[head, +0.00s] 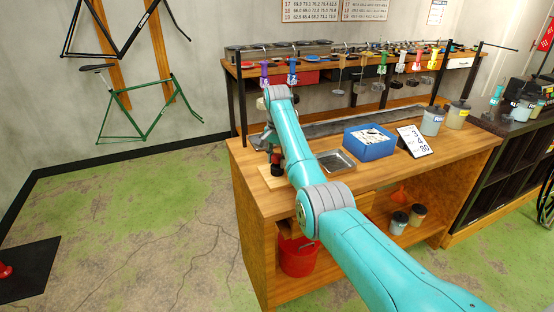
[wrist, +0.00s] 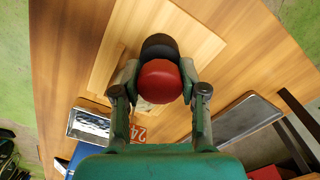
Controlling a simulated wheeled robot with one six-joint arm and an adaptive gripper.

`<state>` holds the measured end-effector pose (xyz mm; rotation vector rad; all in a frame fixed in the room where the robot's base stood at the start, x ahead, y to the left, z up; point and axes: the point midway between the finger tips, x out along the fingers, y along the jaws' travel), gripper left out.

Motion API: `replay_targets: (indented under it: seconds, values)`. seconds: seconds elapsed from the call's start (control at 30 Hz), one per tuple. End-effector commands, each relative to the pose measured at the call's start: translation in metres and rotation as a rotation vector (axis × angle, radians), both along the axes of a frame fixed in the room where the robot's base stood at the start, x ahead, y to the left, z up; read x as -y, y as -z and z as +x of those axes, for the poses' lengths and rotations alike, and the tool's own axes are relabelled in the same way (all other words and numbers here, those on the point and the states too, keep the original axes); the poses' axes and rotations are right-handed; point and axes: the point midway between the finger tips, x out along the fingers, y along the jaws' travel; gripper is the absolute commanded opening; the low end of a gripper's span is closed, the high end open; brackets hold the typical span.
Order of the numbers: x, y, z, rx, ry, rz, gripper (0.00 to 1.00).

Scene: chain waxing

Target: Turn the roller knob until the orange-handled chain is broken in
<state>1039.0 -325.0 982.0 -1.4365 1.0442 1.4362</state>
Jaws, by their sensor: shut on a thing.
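The red roller knob (wrist: 160,82) sits between the two fingers of my gripper (wrist: 159,88) in the wrist view, with a dark round part (wrist: 159,46) just beyond it. My gripper is shut on the knob. In the head view my arm reaches to the left end of the workbench, where the roller device (head: 277,168) stands on a light wooden board and is partly hidden by the arm. I cannot make out an orange-handled chain. Coloured handles, including purple (head: 264,69) and blue (head: 292,66), hang along the rear rack.
The workbench (head: 262,206) holds a metal tray (head: 336,160), a blue box (head: 369,143), a number card (head: 415,140) and jars (head: 432,121). A red bucket (head: 298,255) stands below. Bike frames hang on the left wall. The floor at left is mostly clear.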

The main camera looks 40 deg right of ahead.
Motion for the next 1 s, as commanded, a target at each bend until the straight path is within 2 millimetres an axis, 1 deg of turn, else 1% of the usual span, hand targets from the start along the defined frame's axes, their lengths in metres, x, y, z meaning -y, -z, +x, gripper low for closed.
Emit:
replay_targets:
  seconds: [0.2,1.0]
  values:
    - [0.0004,0.0012,-0.0005,-0.002,0.257,0.000,0.01]
    - [0.0004,0.0012,-0.0006,-0.002,1.180,0.000,0.01]
